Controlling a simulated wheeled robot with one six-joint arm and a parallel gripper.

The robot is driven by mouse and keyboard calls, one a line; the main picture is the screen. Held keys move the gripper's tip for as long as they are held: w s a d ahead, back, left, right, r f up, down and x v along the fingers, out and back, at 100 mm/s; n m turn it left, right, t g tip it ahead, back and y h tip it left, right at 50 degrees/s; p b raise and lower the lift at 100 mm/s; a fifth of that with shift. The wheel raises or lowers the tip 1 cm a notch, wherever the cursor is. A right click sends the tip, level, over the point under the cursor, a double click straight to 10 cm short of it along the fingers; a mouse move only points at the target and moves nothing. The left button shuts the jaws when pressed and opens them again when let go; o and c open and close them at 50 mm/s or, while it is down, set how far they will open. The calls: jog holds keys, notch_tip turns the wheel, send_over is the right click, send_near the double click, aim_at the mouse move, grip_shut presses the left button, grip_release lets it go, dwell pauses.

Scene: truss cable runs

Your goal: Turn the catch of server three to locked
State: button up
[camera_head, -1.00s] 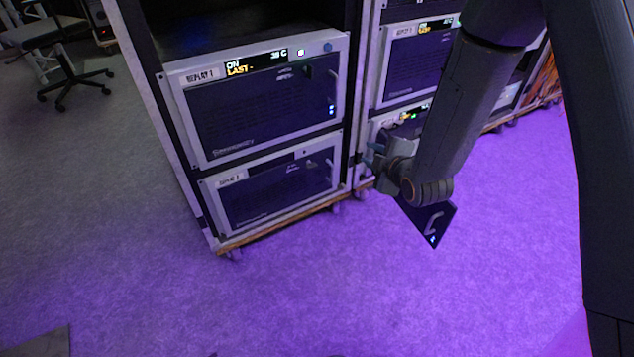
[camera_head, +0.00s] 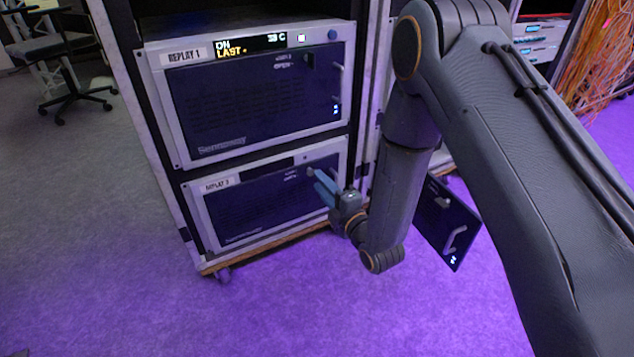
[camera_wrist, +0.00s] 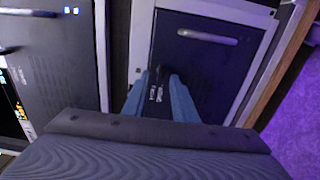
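The lower server in the near rack (camera_head: 265,205) has a white frame, a dark front and a small label that seems to read REPLAY 3. Its catch (camera_head: 310,173) is a small knob at the upper right, close to my gripper's fingertips. My gripper (camera_head: 321,186) has two blue fingers pointing at this front. In the wrist view the fingers of my gripper (camera_wrist: 158,85) stand apart around a small dark area by the catch's printed words (camera_wrist: 157,94). I cannot tell whether they touch the catch or which way it is turned. A grey bar handle (camera_wrist: 207,36) is beside it.
The server labelled REPLAY 1 (camera_head: 255,95) sits directly above, its front shut. A dark door panel with a handle (camera_head: 447,222) stands open at the right, behind my arm. Orange cables (camera_head: 595,60) hang at the far right. The purple-lit floor in front is clear.

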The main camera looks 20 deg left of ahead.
jog(key=b+x, duration=0.1)
jog(key=x, duration=0.2)
jog(key=shift+w+a, duration=0.15)
grip_shut()
